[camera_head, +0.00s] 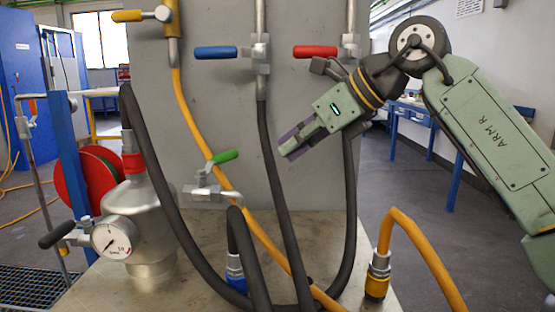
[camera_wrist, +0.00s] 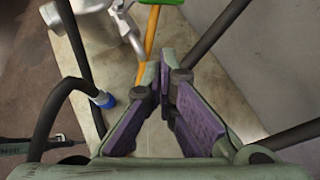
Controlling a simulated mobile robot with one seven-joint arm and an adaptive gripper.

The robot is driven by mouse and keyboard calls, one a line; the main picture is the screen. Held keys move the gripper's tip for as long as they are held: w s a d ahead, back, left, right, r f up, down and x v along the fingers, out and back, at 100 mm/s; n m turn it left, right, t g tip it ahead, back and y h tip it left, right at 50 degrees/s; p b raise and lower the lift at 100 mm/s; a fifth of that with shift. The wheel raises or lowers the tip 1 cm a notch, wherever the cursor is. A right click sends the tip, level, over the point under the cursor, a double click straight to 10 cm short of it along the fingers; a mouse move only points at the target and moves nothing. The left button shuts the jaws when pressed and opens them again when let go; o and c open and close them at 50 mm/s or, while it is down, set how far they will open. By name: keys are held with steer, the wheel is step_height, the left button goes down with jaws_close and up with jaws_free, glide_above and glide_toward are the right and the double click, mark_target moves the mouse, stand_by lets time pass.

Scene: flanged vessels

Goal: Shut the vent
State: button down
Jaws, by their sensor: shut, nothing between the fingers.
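No label marks which valve is the vent. A valve with a green lever (camera_head: 223,157) sits low on the grey panel, its lever tilted up to the right; a green edge (camera_wrist: 160,2) shows at the top of the wrist view. Higher up are valves with a yellow lever (camera_head: 128,16), a blue lever (camera_head: 215,52) and a red lever (camera_head: 314,52), all lying about level. A black-handled valve (camera_head: 57,235) is beside the gauge. My gripper (camera_head: 283,154) is shut and empty, right of the green lever and apart from it; its purple pads show in the wrist view (camera_wrist: 165,82).
A metal vessel (camera_head: 146,215) with a pressure gauge (camera_head: 113,238) stands at left on the bench top (camera_head: 205,290). Black hoses (camera_head: 272,165) and a yellow hose (camera_head: 190,122) run down around my gripper. Another yellow hose (camera_head: 415,232) arches at right.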

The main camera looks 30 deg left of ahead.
mark_target(218, 162)
steer(key=a+f, duration=0.4)
steer(key=a, duration=0.6)
steer(key=shift+s+a+f, duration=0.25)
steer(key=shift+a+f, duration=0.05)
steer(key=shift+w+d+p, duration=0.15)
steer(key=shift+w+p, duration=0.05)
steer(key=shift+p, duration=0.15)
